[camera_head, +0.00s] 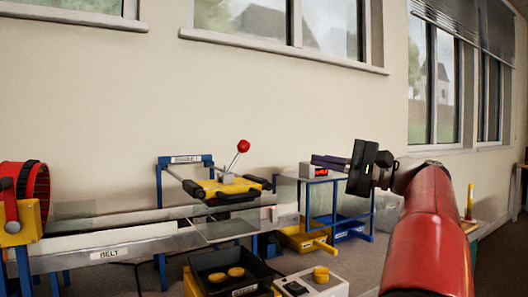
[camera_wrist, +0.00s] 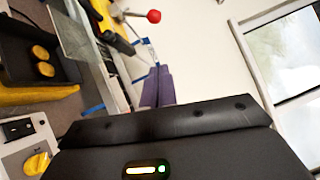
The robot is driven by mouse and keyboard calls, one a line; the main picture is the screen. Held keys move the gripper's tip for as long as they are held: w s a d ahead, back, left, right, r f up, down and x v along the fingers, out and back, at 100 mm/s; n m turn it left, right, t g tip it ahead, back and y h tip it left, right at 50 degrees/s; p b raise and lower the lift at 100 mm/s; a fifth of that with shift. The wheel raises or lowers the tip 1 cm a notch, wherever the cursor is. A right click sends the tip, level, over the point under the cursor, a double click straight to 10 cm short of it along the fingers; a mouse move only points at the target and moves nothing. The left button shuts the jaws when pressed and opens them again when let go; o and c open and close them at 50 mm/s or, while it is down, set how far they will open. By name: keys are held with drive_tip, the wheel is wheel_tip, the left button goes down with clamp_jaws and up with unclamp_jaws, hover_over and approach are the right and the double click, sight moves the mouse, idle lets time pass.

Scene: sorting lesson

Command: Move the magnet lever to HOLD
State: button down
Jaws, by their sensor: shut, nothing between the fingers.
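The magnet lever has a red ball knob (camera_head: 243,146) on a metal rod. The rod leans to the right in the head view and rises from a yellow and black unit (camera_head: 222,187) on a blue frame above the belt. The knob also shows in the wrist view (camera_wrist: 153,16), near the top. My gripper (camera_head: 316,160) is to the right of the lever, clearly apart from it. Its purple-grey fingers (camera_wrist: 158,84) are shut and empty, pointing left in the head view. I cannot read any HOLD mark.
A small box with a red display (camera_head: 313,170) stands on a blue-legged stand near my fingers. Below are the belt (camera_head: 120,250), a black tray with yellow discs (camera_head: 226,277), a control box with a yellow knob (camera_head: 321,274), and a yellow bin (camera_head: 303,240).

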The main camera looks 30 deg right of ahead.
sight(236, 158)
drive_tip(key=s+a+x, duration=0.1)
drive_tip(key=a+x, duration=0.1)
drive_tip(key=x, duration=1.1)
drive_tip(key=shift+s+r, duration=0.3)
drive_tip(key=shift+s, duration=0.15)
drive_tip(key=shift+a+r, duration=0.1)
drive_tip(key=shift+r, duration=0.05)
